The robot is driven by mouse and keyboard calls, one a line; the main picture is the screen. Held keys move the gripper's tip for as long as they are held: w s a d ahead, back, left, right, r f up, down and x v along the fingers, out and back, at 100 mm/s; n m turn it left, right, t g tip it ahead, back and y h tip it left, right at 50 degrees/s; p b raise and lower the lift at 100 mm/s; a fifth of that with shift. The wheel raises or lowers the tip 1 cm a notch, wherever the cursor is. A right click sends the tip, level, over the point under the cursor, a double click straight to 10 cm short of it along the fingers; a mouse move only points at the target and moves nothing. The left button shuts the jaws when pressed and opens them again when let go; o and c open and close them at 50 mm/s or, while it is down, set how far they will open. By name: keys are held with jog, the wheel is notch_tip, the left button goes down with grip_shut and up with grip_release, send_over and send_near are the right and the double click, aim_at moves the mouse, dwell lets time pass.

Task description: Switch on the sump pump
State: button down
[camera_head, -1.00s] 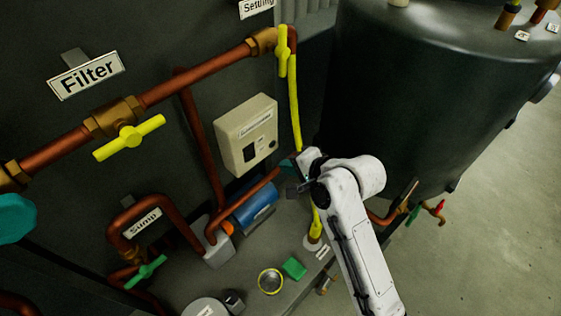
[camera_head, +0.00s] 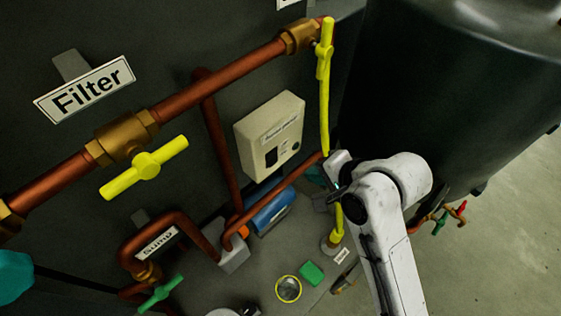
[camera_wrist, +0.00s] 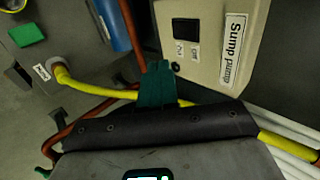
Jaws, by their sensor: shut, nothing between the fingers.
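The cream sump pump switch box (camera_head: 259,146) is fixed to the dark wall in the head view, with a black square (camera_head: 271,157) and a small round knob on its face. In the wrist view the box (camera_wrist: 212,65) shows its "Sump pump" label (camera_wrist: 233,48), a black square (camera_wrist: 186,30), two small white tags and a dark round knob (camera_wrist: 176,67). My gripper's teal fingers (camera_wrist: 158,72) are shut and empty, appearing beside the box's knob edge; I cannot tell whether they touch it. In the head view my gripper (camera_head: 317,178) is right of and below the box, partly hidden.
A yellow hose (camera_head: 323,115) hangs right of the box and passes behind my gripper. A large dark tank (camera_head: 460,90) stands at right. A green block (camera_head: 311,272) lies below.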

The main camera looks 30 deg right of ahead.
aim_at(273, 158)
jog(key=w+r+x, duration=0.1)
jog(key=x, duration=1.1)
jog(key=shift+w+a+p, duration=0.4)
jog(key=shift+w, duration=0.25)
jog(key=shift+r, duration=0.1)
jog(key=shift+w, duration=0.2)
jog(key=shift+p, duration=0.3)
